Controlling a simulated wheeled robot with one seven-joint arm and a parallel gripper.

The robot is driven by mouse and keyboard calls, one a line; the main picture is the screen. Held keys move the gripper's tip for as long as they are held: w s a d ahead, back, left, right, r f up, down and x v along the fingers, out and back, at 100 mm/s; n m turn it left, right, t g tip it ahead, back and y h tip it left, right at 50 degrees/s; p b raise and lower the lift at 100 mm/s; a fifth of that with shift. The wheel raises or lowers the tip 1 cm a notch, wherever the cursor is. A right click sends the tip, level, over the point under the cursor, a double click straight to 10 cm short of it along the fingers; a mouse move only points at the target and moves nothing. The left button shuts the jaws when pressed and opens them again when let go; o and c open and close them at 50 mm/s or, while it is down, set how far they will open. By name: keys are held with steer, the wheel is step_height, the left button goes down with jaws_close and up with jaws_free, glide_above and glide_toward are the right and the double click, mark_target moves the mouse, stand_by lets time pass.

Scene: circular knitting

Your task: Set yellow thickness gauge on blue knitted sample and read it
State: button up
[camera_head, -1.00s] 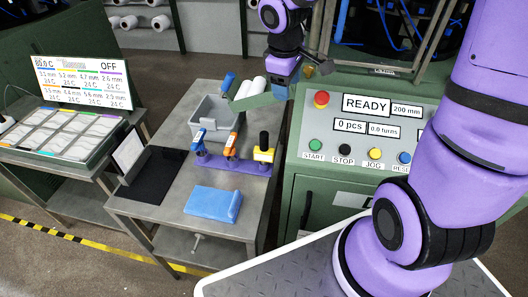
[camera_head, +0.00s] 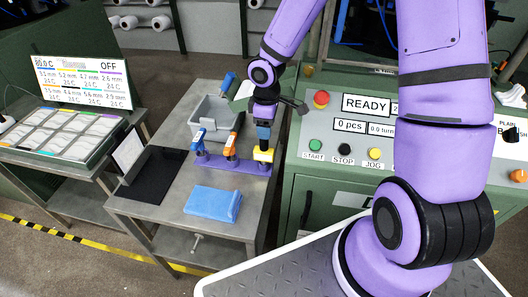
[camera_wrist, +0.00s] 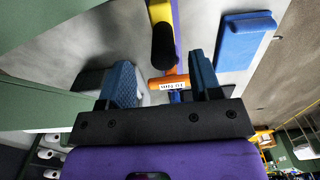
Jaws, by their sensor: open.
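The yellow thickness gauge (camera_head: 263,154) stands at the right end of a purple rack (camera_head: 222,163) on the metal table. Its black handle shows in the wrist view (camera_wrist: 164,45), just ahead of my fingertips and roughly in line with the gap between them. My gripper (camera_head: 263,136) is directly above the gauge, pointing down, and hides the handle in the head view. In the wrist view my gripper (camera_wrist: 161,66) is open with nothing between its blue fingers. The blue knitted sample (camera_head: 208,203) lies flat at the table's front, with a raised right edge; it also shows in the wrist view (camera_wrist: 243,42).
A blue-topped tool (camera_head: 198,140) and an orange tool (camera_head: 231,146) stand in the same rack, left of the gauge. A grey bin (camera_head: 212,112) is behind them. A black mat (camera_head: 156,176) lies left. The green machine panel (camera_head: 330,165) rises close on the right.

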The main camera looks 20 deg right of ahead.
mark_target(264, 152)
steer(key=shift+a+f, duration=0.2)
steer(key=shift+f, duration=1.25)
steer(key=shift+a+f, duration=0.15)
steer(key=shift+f, duration=1.25)
steer(key=shift+c, duration=0.2)
jaws_close()
